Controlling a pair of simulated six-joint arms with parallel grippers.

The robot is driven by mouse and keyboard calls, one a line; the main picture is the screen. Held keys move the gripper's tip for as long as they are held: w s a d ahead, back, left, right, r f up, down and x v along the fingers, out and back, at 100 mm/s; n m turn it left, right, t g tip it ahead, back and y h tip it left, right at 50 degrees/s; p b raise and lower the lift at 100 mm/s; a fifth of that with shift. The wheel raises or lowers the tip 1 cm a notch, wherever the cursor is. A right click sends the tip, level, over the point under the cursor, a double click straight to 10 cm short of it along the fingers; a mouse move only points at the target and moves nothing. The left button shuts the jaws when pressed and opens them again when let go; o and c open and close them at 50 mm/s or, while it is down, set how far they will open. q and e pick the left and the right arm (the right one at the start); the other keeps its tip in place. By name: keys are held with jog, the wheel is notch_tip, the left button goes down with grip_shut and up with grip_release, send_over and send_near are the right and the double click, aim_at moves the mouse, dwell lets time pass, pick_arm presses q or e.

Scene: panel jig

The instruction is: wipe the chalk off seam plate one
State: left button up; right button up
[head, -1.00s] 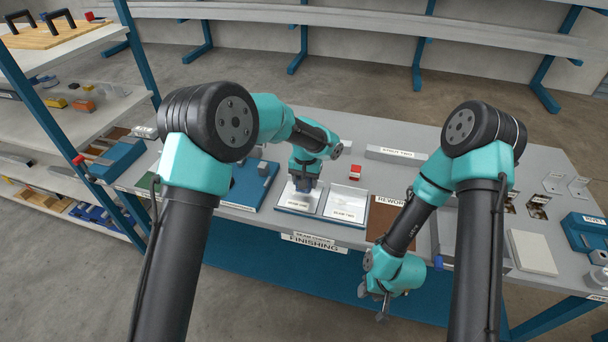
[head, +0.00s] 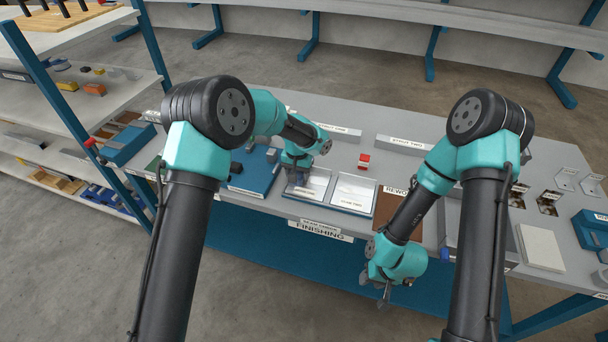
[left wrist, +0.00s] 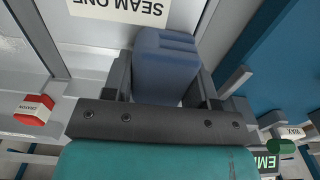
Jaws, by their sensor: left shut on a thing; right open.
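Seam plate one (head: 318,181) is a pale plate in a blue-edged frame at the front of the bench. Its "SEAM ONE" label (left wrist: 118,10) shows upside down in the left wrist view. My left gripper (head: 297,182) is low at the plate's left side, shut on a blue-grey block (left wrist: 165,62). The block is beside the label, near the plate's edge; I cannot tell whether it touches the surface. The gripper hides part of the plate, and I cannot make out chalk clearly. My right gripper (head: 384,296) is open and empty in front of the bench edge.
Seam plate two (head: 353,193) is just right of plate one. A red and white crayon box (head: 364,161) stands behind them. A blue tray (head: 250,180) lies close on the left, and a brown rework mat (head: 390,208) lies to the right.

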aim_at(312, 182)
pick_arm(q)
jog(key=shift+w+a, duration=0.3)
jog(key=shift+a, duration=0.5)
jog(key=shift+s+d, duration=0.4)
jog(key=shift+d, duration=0.6)
jog(key=shift+s+d, duration=0.35)
jog(key=shift+d, duration=0.7)
jog(key=shift+s+d, duration=0.4)
jog(key=shift+d, duration=0.6)
jog(key=shift+s+d+r, duration=0.1)
jog(key=shift+d+r, duration=0.05)
jog(key=shift+r, duration=0.5)
jog(key=shift+d+r, duration=0.1)
jog(key=shift+r, duration=3.35)
